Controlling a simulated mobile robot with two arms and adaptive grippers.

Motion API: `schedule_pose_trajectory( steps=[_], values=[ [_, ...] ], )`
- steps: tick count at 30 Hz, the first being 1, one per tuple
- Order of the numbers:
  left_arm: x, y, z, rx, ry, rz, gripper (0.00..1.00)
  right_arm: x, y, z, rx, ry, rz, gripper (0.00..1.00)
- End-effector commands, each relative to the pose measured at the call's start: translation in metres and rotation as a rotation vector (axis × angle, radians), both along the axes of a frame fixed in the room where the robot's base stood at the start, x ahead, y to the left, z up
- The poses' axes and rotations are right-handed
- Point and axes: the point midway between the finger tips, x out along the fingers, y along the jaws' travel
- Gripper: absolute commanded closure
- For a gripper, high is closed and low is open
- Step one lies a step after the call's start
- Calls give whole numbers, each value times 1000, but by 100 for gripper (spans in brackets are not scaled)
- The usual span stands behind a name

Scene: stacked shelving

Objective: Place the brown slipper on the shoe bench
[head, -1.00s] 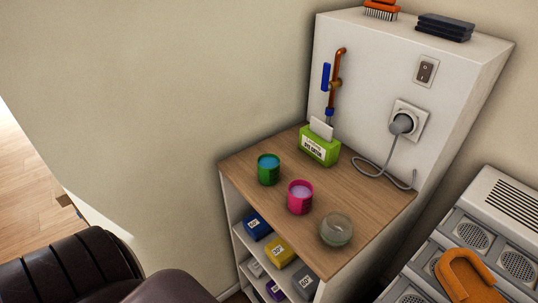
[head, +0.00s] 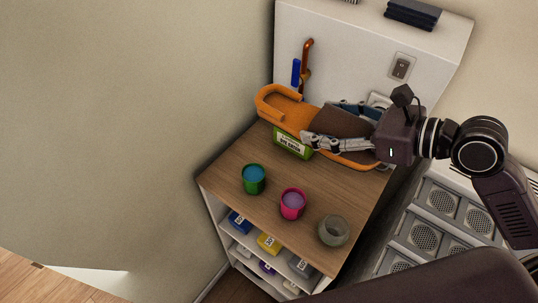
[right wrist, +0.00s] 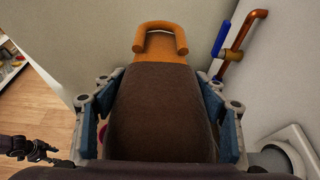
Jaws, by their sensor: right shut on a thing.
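The brown slipper (head: 283,106) has a dark brown upper and an orange sole with a raised orange loop at one end. My right gripper (head: 322,122) is shut on its sides, and the loop end points left. In the head view it overlaps the green box on the wooden-topped shelf unit; I cannot tell whether they touch. The right wrist view shows the slipper (right wrist: 160,112) between both fingers. Part of my left gripper (right wrist: 38,150) appears at the lower left there, too small to judge. I cannot identify a shoe bench with certainty.
A white cabinet (head: 350,60) with pipe and socket stands behind. A grey grilled unit (head: 425,215) is at the right.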

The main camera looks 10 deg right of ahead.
Motion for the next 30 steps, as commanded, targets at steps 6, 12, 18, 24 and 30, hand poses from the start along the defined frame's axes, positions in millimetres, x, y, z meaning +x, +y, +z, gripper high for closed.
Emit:
schedule_pose_trajectory(
  steps=[6,12,18,24,30],
  values=[
    [0,-12,2,-14,0,3,60,2,-2,-13,7,5,-24,63],
    [-14,-37,-9,-42,17,-3,60,2,-3,-68,5,6,-24,63],
    [-17,-33,-17,-36,21,-4,60,2,-3,-118,4,2,-23,63],
    [-14,-18,-21,-19,19,-1,60,2,-3,-144,3,-3,-22,63],
    [-11,-17,-26,-19,14,1,60,2,-3,-167,4,1,-22,63]
  ],
)
